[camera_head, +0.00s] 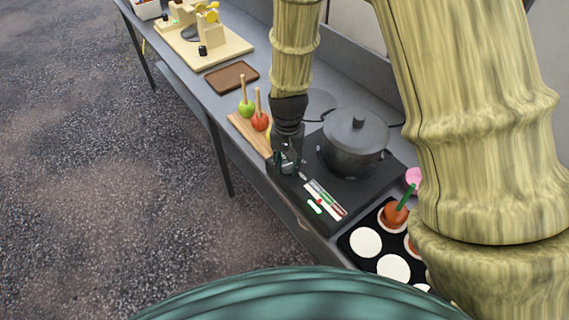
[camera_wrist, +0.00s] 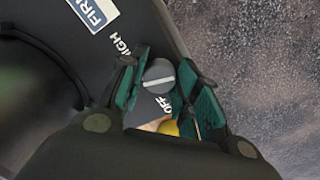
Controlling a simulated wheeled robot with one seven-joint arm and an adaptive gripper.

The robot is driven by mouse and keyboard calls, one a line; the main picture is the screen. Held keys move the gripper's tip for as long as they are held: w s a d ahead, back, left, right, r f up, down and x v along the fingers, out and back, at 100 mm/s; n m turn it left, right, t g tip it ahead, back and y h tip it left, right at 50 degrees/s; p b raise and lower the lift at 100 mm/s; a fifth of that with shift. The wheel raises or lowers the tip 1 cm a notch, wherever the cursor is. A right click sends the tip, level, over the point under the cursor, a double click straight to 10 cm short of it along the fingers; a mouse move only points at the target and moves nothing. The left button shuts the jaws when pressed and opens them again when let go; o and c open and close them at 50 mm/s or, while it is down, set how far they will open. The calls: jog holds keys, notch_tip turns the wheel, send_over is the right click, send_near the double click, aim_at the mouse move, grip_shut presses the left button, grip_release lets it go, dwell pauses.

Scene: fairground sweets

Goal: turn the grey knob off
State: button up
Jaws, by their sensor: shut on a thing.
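The grey knob (camera_wrist: 158,75) sits on the dark hob between my fingers in the wrist view. A pale line runs across its face. The printed word OFF lies just below it and HIGH lies to its upper left. I cannot tell which label the line points to. My gripper (camera_wrist: 162,82) has a green pad on each side of the knob and is shut on it. In the head view my gripper (camera_head: 287,162) is at the front left corner of the black hob (camera_head: 374,183) and hides the knob.
A lidded dark pot (camera_head: 352,148) stands on the hob, close to my gripper. Candy apples on sticks, one green (camera_head: 246,108) and one red (camera_head: 260,121), stand on a wooden board to the left. A black tray with white rounds (camera_head: 350,241) lies in front right.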

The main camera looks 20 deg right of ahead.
aim_at(288, 165)
jog(key=shift+w+d+r, duration=0.1)
jog(key=shift+w+d, duration=0.05)
dwell(0.5)
jog(key=o, duration=1)
jog(key=shift+r, duration=5.95)
